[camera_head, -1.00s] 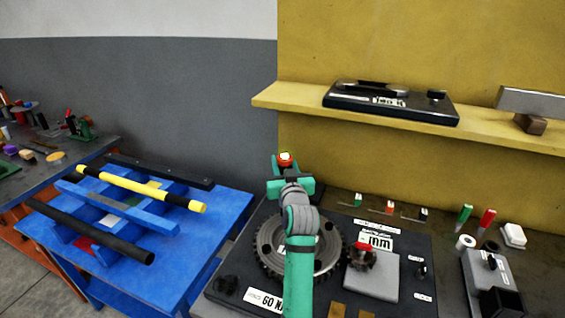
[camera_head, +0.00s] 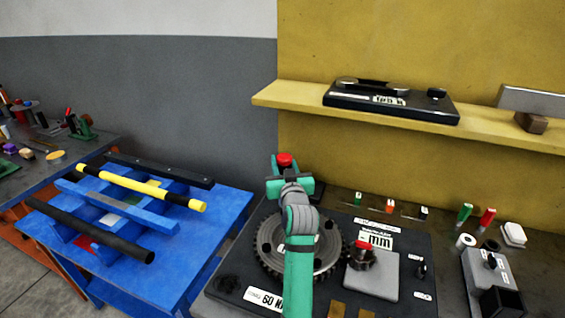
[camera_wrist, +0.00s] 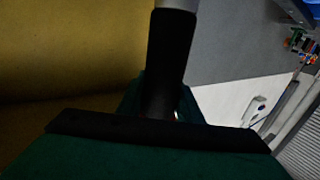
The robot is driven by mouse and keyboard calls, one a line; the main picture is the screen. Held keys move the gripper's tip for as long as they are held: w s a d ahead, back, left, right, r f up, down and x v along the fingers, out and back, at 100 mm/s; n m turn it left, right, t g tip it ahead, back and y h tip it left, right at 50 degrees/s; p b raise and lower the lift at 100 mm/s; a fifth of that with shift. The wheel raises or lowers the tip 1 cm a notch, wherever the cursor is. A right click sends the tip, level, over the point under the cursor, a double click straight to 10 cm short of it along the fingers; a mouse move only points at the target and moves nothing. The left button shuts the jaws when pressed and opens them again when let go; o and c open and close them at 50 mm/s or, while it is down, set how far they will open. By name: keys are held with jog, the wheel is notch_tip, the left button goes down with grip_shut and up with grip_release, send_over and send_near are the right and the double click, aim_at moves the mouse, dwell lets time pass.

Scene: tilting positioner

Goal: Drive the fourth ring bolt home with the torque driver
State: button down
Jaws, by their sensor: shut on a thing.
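My gripper (camera_head: 288,178) is raised above the far side of the toothed metal ring (camera_head: 328,258) on the dark positioner base. It is shut on a tool with a red end (camera_head: 284,159), probably the torque driver. In the wrist view the tool shows as a dark handle (camera_wrist: 170,62) with a grey part at the top edge. My arm covers the middle of the ring. Dark holes show on its left face, but I cannot tell which bolts are seated. The tool's working tip is hidden.
A small dark gear with a red top (camera_head: 361,246) stands right of the ring by a grey plate (camera_head: 372,280). A yellow shelf (camera_head: 290,97) overhangs behind, holding a black case (camera_head: 420,110). A blue table (camera_head: 215,215) with bars stands left.

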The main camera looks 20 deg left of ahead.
jog(key=shift+d, duration=0.15)
jog(key=shift+f, duration=0.35)
dwell(0.9)
notch_tip(320, 180, up, 6)
jog(key=shift+r, duration=0.2)
dwell(0.8)
